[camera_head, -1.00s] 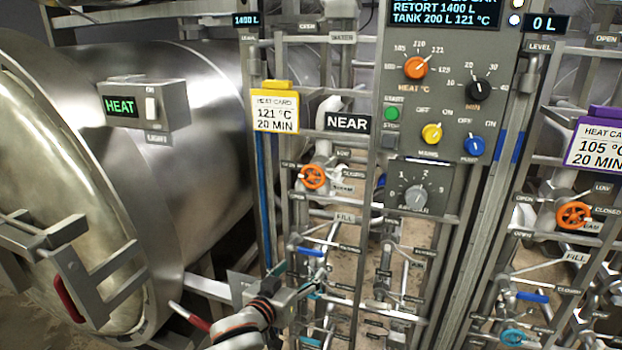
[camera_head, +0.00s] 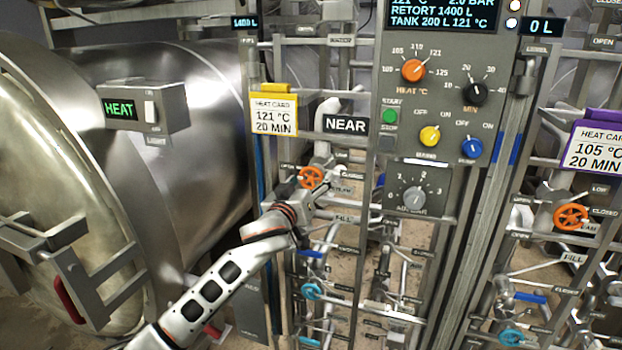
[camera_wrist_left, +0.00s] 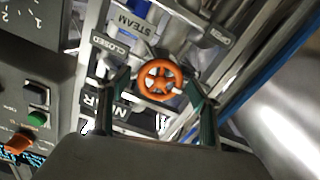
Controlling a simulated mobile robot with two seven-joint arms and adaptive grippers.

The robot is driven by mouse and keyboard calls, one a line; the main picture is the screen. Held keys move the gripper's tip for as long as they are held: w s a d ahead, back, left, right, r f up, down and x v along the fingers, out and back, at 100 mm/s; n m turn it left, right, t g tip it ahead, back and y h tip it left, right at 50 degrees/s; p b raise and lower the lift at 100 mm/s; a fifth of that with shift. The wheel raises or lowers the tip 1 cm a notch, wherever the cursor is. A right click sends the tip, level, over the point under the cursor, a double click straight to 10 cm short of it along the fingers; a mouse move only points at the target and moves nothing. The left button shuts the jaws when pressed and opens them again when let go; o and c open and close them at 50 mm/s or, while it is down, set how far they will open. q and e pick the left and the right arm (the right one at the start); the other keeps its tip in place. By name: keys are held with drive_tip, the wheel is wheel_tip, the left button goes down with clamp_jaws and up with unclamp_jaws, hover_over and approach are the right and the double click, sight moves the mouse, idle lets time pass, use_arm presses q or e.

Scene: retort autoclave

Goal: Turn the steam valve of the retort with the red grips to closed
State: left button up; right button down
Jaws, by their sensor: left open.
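The retort with the red grips (camera_head: 70,299) is the large steel vessel at the left in the head view. An orange steam valve handwheel (camera_head: 311,177) sits on the pipe frame right of it, below the NEAR sign. It also shows in the left wrist view as an orange wheel (camera_wrist_left: 160,80), with STEAM, OPEN and CLOSED labels beside it. My left gripper (camera_head: 318,190) is at the wheel, just below it in the head view. In the left wrist view its fingers (camera_wrist_left: 162,108) are apart, one on each side of the wheel. Contact cannot be told. My right gripper is not in view.
The control panel (camera_head: 440,115) with knobs stands right of the valve. A yellow heat card (camera_head: 273,112) hangs above left. A second orange handwheel (camera_head: 571,217) is at the far right. Blue-handled valves and pipes crowd the frame below.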

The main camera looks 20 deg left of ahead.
use_arm(q)
drive_tip(key=shift+w, duration=0.65)
drive_tip(key=c, duration=1.1)
